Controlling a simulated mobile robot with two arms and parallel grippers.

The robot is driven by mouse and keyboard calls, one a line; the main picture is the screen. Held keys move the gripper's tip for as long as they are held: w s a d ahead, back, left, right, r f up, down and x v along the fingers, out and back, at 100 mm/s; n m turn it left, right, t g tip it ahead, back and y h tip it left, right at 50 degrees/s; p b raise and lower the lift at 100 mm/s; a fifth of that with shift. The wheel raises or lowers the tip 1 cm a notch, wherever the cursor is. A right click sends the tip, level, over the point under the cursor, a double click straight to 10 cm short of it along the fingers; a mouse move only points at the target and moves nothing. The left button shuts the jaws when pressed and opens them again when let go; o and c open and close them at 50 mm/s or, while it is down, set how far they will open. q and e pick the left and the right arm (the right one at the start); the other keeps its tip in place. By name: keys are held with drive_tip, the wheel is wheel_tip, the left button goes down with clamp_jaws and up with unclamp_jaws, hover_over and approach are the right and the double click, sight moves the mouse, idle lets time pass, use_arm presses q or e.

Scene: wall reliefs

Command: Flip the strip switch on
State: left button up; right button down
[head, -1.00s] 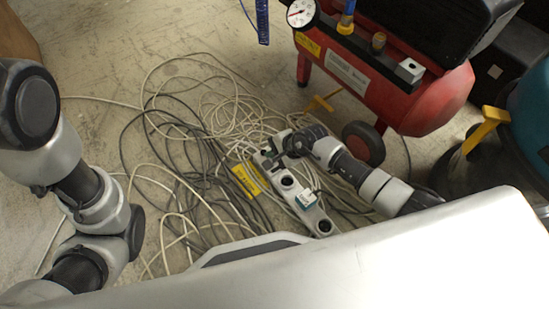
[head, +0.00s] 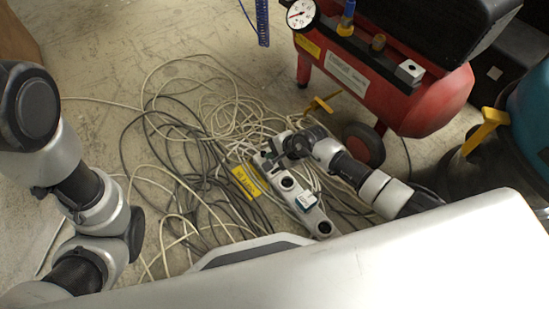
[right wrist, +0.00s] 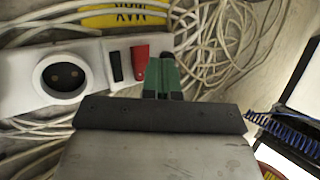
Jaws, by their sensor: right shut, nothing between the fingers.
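A white power strip (head: 315,217) lies on the floor among cables, running from upper left to lower right in the head view. In the right wrist view the strip (right wrist: 15,85) shows a round socket, a narrow black slot and a red switch (right wrist: 141,58). My right gripper (head: 268,160) is at the strip's upper end. In the right wrist view its green and black fingers (right wrist: 162,74) are shut and empty, just right of the red switch; I cannot tell whether they touch it. My left arm shows at the left, but its gripper is out of view.
Tangled white and dark cables (head: 190,140) cover the floor around the strip. A yellow label (head: 245,182) lies beside it. A red compressor (head: 435,105) with a wheel (head: 364,140) stands close at upper right. Bare floor (head: 100,60) is clear at upper left.

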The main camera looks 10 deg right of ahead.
drive_tip(key=shift+f, duration=0.1)
idle(0.7)
drive_tip(key=shift+d+f+b, duration=0.1)
drive_tip(key=shift+f+b, duration=0.2)
drive_tip(key=shift+b, duration=0.1)
drive_tip(key=shift+f+b, duration=0.35)
drive_tip(key=shift+f, duration=0.05)
idle(0.6)
drive_tip(key=shift+r, duration=0.15)
drive_tip(key=shift+r+p, duration=0.7)
drive_tip(key=shift+p, duration=0.15)
drive_tip(key=r+p, duration=0.2)
drive_tip(key=a+r+p, duration=0.1)
drive_tip(key=r+p, duration=0.1)
drive_tip(key=shift+s+a+r+p, duration=0.1)
drive_tip(key=shift+s+r+p, duration=0.1)
drive_tip(key=shift+r+p, duration=0.2)
